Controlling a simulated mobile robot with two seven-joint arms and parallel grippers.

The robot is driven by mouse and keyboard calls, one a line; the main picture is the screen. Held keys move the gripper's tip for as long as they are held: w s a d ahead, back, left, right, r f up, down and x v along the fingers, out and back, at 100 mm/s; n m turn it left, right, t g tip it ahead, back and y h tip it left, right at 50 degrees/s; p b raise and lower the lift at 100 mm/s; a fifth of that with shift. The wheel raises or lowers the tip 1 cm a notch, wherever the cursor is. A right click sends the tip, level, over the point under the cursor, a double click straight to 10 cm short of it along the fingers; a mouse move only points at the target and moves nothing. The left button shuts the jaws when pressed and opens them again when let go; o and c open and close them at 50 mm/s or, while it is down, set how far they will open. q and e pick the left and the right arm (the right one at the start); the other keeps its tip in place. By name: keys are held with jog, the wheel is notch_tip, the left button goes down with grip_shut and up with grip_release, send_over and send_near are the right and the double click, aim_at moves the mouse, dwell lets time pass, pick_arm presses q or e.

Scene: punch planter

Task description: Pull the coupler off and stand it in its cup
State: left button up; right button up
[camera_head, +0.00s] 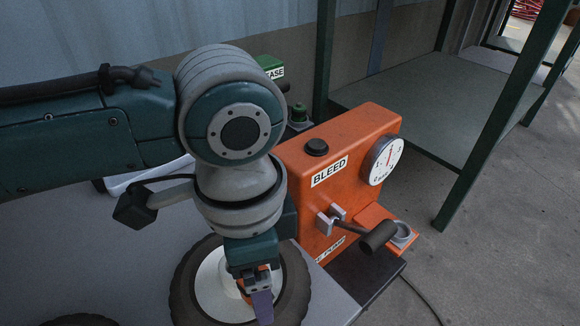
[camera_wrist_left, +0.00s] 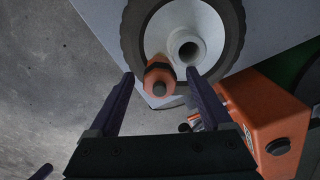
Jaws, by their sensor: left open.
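The orange coupler (camera_wrist_left: 160,76) with a dark collar sits on the wheel's pale hub (camera_wrist_left: 150,42), beside a white hollow tube (camera_wrist_left: 187,47). In the head view only a little orange of the coupler (camera_head: 243,291) shows behind my gripper. My left gripper (camera_wrist_left: 160,73) is open, its two fingertips on either side of the coupler in the wrist view; I cannot tell whether they touch it. In the head view my left gripper (camera_head: 262,303) is over the wheel. A grey ring-shaped cup (camera_head: 402,234) stands on the orange pump's base, empty as far as I see.
The tyre (camera_head: 188,290) lies on a grey table (camera_head: 130,250). The orange pump (camera_head: 345,150) stands right of it with a gauge (camera_head: 383,159), a BLEED button (camera_head: 316,147) and a jutting lever grip (camera_head: 378,237). A green frame (camera_head: 500,110) stands behind.

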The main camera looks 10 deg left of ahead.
pick_arm(q)
grip_shut()
dwell(1.1)
